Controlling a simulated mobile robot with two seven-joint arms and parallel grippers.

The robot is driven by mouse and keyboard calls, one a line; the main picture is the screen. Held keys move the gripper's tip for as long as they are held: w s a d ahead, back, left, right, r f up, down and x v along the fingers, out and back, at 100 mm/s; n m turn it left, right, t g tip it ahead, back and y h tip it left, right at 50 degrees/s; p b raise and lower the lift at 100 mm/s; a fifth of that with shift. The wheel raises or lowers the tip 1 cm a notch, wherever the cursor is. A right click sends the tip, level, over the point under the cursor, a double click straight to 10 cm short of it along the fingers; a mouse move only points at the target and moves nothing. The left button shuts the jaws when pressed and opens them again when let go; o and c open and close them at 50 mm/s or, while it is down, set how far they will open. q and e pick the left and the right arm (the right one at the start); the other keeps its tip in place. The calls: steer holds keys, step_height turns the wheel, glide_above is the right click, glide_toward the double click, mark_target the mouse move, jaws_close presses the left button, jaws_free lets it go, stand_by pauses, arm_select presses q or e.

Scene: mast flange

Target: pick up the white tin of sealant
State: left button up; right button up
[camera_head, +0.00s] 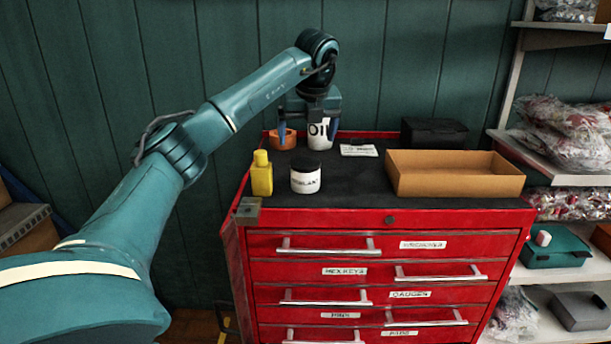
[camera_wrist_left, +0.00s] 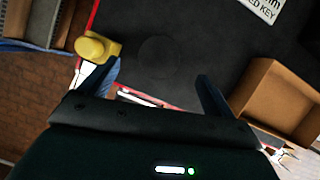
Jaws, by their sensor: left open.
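The white tin of sealant (camera_head: 305,181) stands upright on the dark top of the red tool chest, near its front left. It has a black lid and a dark label. My left gripper (camera_head: 307,140) is open and empty, pointing down, and appears behind and above the tin in the head view. In the left wrist view, a faint dark round shape, likely the tin's lid (camera_wrist_left: 162,51), lies beyond the open fingers (camera_wrist_left: 158,72); the white side is hidden there. My right gripper is not in view.
A yellow bottle (camera_head: 262,174) stands just left of the tin. A white oil can (camera_head: 319,134) and an orange object (camera_head: 282,139) stand behind. A white card (camera_head: 359,150), an open cardboard box (camera_head: 455,184) and a black case (camera_head: 434,132) lie to the right.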

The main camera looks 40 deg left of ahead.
mark_target(306, 162)
arm_select(q)
steer(key=x, duration=0.6)
steer(key=shift+f, duration=0.1)
steer(key=x, duration=0.5)
steer(key=shift+s+d+f+p, duration=0.2)
steer(key=shift+s+d+p, duration=0.1)
steer(key=shift+d+p, duration=0.1)
steer(key=c, duration=1.2)
